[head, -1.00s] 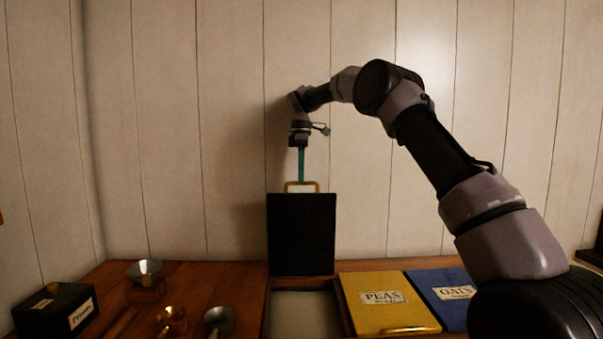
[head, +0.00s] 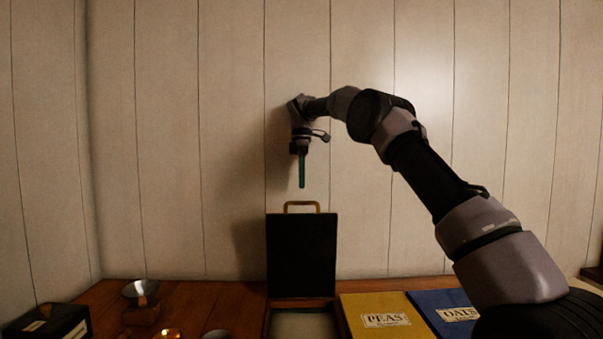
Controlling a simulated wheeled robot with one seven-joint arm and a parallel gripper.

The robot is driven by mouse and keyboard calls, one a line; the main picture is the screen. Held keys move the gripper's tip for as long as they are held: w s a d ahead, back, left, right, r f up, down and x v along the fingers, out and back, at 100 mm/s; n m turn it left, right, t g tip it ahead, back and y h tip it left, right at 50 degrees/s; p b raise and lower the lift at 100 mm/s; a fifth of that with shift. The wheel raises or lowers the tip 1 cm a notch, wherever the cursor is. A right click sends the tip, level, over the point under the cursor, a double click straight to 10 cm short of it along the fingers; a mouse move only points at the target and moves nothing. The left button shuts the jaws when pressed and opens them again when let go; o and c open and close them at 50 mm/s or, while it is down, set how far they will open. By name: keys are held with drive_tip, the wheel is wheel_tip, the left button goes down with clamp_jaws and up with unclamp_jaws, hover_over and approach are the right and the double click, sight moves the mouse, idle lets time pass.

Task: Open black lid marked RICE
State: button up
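The black lid (head: 302,256) stands upright at the back of its bin, its plain black face toward me. No RICE marking shows on this face. Its brass handle (head: 302,204) is on the top edge. The open bin (head: 302,325) below shows a pale inside, cut off by the bottom of the picture.
The yellow PEAS lid (head: 372,305) and blue OATS lid (head: 436,305) lie shut to the right. A metal scoop-like cup (head: 140,292) and a black labelled box (head: 50,322) are on the wooden counter at left. The panelled wall (head: 230,130) is close behind.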

drive_tip(key=shift+r, duration=1.45)
drive_tip(key=shift+r, duration=0.1)
clamp_jaws()
wheel_tip(320, 180, up, 3)
drive_tip(key=n+t+h, duration=0.2)
drive_tip(key=n+t, duration=0.4)
drive_tip(key=n, duration=0.4)
hover_over(309, 204)
drive_tip(key=s+d, duration=0.1)
drive_tip(key=s, duration=0.2)
drive_tip(key=s+f+n+t+y, duration=0.15)
drive_tip(key=s+n+t, duration=0.25)
drive_tip(key=s+n, duration=0.45)
drive_tip(key=shift+m+y, duration=0.25)
drive_tip(key=x, duration=0.8)
drive_tip(key=a+x, duration=0.1)
drive_tip(key=x, duration=0.3)
drive_tip(key=shift+w+r, duration=0.1)
drive_tip(key=shift+w, duration=0.55)
